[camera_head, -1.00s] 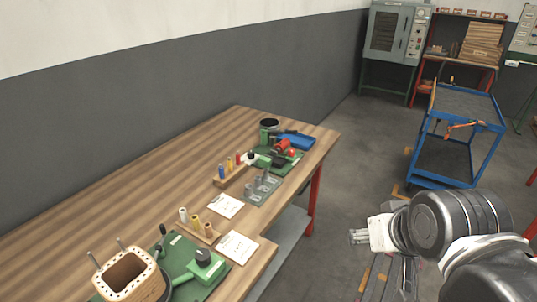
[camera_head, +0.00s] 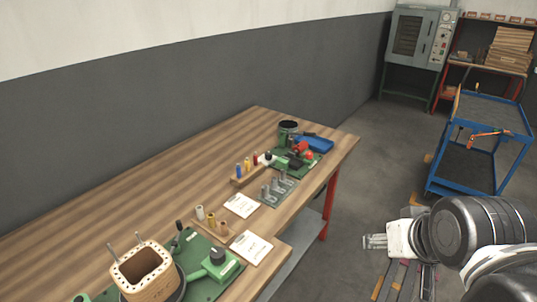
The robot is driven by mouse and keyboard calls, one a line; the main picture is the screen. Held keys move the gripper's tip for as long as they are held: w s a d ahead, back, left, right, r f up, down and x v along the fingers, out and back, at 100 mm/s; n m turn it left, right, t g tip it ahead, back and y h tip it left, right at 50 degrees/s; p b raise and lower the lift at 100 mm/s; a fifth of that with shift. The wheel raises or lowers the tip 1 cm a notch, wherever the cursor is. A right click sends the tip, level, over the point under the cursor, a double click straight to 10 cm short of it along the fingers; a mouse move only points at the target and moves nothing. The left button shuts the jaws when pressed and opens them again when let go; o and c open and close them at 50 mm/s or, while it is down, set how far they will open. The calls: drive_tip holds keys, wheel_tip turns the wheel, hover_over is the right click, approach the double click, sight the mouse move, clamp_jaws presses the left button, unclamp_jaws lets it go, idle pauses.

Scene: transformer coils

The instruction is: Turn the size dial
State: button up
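No dial is clearly marked as the size dial. A green machine (camera_head: 215,266) with a dark round knob (camera_head: 217,254) on top stands on a green board near the front of the wooden table. A second green device (camera_head: 292,163) with red parts stands on a green board at the table's far end; its details are too small to tell. My gripper (camera_head: 375,241) is off the table to the right, over the floor, with its fingers toward the left. It is well apart from both devices. Whether its fingers are open or shut is unclear.
A blue cart (camera_head: 482,140) and an oven (camera_head: 420,37) stand beyond.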

drive_tip(key=w+a+r+m, duration=0.1)
drive_tip(key=w+a+r, duration=0.1)
drive_tip(key=w+r, duration=0.35)
drive_tip(key=w+a+r, duration=0.1)
drive_tip(key=w+r, duration=0.2)
drive_tip(key=w, duration=0.6)
drive_tip(key=m+g+h, duration=0.2)
drive_tip(key=m+g, duration=0.1)
drive_tip(key=m, duration=0.1)
hover_over(268, 153)
drive_tip(key=s+a, duration=0.2)
drive_tip(key=s, duration=0.3)
wheel_tip(268, 153, down, 16)
drive_tip(key=x, duration=1.3)
drive_tip(key=shift+w+f+b, duration=0.1)
drive_tip(key=shift+f+b, duration=0.05)
drive_tip(key=shift+b, duration=0.25)
clamp_jaws()
